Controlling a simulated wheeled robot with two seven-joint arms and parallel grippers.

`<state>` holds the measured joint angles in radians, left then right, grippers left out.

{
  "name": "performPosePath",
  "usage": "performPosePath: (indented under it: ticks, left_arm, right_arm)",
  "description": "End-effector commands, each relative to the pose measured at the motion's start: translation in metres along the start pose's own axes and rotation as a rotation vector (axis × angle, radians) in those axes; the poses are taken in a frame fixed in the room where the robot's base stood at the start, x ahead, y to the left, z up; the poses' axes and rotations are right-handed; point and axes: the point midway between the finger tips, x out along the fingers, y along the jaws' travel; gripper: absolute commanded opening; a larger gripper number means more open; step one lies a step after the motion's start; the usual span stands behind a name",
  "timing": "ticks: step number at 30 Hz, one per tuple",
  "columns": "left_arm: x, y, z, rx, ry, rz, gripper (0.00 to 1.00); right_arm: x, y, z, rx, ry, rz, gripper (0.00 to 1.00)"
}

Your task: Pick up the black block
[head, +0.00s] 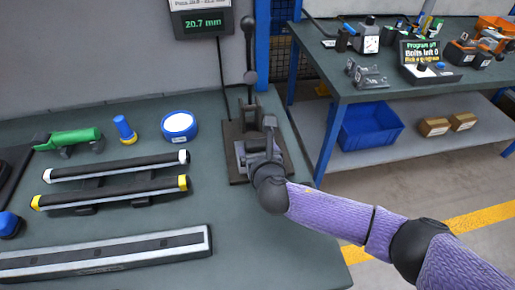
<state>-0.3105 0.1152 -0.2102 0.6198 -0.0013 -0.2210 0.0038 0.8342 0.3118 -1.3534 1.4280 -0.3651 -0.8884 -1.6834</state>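My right gripper (257,147) is over the dark base plate (236,173) of a lever stand (249,77) at the right end of the near bench. The arm comes in from the lower right, and the gripper is small and partly blends with the stand. I cannot tell whether its fingers are open or shut, or whether anything is between them. I cannot single out a separate black block; dark parts of the stand show around the gripper, and the gripper covers some of the plate. My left gripper is not in view.
Left on the near bench (235,235) are two black bars with white (115,166) and yellow (110,192) ends, a long grey rail (105,255), a green-handled tool (75,137), a blue peg (124,129) and a round blue-rimmed piece (179,125). A second bench (400,90) stands right, beyond a gap.

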Motion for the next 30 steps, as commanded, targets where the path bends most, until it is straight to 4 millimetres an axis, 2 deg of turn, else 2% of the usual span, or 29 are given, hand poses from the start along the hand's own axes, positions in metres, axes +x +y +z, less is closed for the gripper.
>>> performPosePath:
  ticks: [1,2,12,13,19,27,30]
  left_arm:
    - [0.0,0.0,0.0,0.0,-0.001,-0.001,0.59]
    - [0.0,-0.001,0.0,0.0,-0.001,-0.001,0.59]
    - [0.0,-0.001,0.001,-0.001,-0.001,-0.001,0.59]
    - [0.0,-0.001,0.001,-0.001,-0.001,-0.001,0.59]
    - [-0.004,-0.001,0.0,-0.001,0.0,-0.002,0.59]
    - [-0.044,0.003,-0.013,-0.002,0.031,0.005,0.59]
    - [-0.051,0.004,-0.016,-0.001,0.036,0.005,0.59]
  right_arm:
    - [0.0,0.0,0.0,0.0,0.0,0.0,0.81]
    - [0.0,0.0,0.0,0.0,0.0,0.0,0.75]
    - [0.0,0.0,0.0,0.0,-0.001,0.0,0.03]
    - [0.0,0.0,0.0,-0.001,-0.001,0.0,0.0]
    - [-0.003,0.0,0.006,0.0,-0.002,0.0,0.0]
    - [-0.03,0.0,0.073,0.0,-0.007,0.001,0.0]
    - [-0.036,0.0,0.088,0.0,-0.006,0.0,0.0]
